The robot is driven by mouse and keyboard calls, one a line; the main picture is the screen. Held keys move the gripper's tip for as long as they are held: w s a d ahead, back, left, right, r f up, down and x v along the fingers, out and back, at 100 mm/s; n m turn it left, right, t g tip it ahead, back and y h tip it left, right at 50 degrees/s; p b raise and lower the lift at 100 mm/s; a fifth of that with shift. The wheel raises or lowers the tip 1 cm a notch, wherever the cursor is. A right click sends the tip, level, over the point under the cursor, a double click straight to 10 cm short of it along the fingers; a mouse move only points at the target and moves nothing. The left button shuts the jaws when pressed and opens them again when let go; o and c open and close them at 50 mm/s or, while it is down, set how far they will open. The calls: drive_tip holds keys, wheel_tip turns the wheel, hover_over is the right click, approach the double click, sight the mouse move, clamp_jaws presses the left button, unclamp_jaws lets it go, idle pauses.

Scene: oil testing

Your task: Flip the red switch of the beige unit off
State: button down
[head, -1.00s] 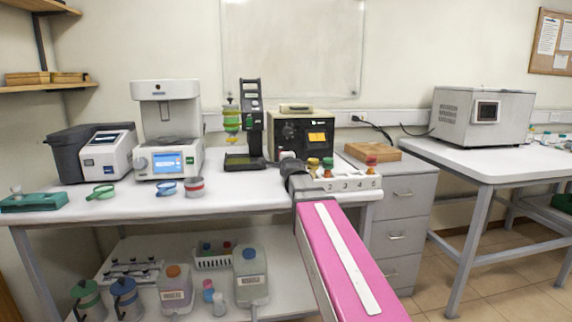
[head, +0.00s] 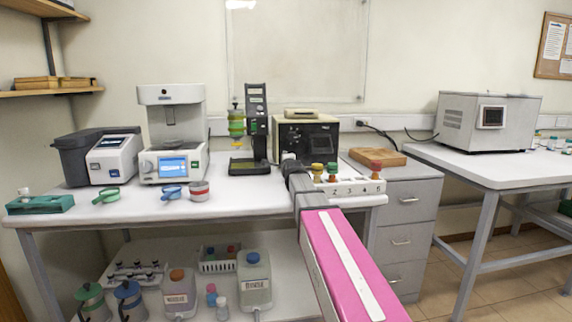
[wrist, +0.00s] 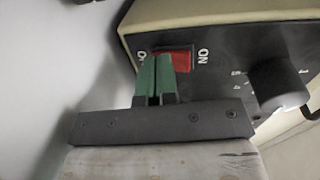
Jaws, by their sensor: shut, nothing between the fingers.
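The beige unit (head: 322,135) stands at the back of the bench, with a beige casing and a black front; its small display is dark. In the wrist view its black panel (wrist: 222,75) fills the upper right, with a black knob (wrist: 278,87). The red switch (wrist: 184,60) sits between an ON label on the right and a partly hidden label on the left. My gripper (wrist: 156,60) is shut and empty, its green fingertips over the switch's lower left part. I cannot tell whether they touch it. In the head view my arm hides the fingertips.
A numbered white rack (head: 350,187) with several colored-topped items stands just right of my arm. A black stand (head: 256,130) with a green and yellow cup is left of the unit. A wooden board (head: 377,158) lies on the drawer cabinet to the right.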

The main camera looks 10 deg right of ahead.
drive_tip(key=shift+w, duration=0.3)
drive_tip(key=s, duration=0.7)
drive_tip(key=s+r, duration=0.1)
drive_tip(key=s, duration=0.3)
drive_tip(key=shift+s+r, duration=0.1)
drive_tip(key=shift+s, duration=0.1)
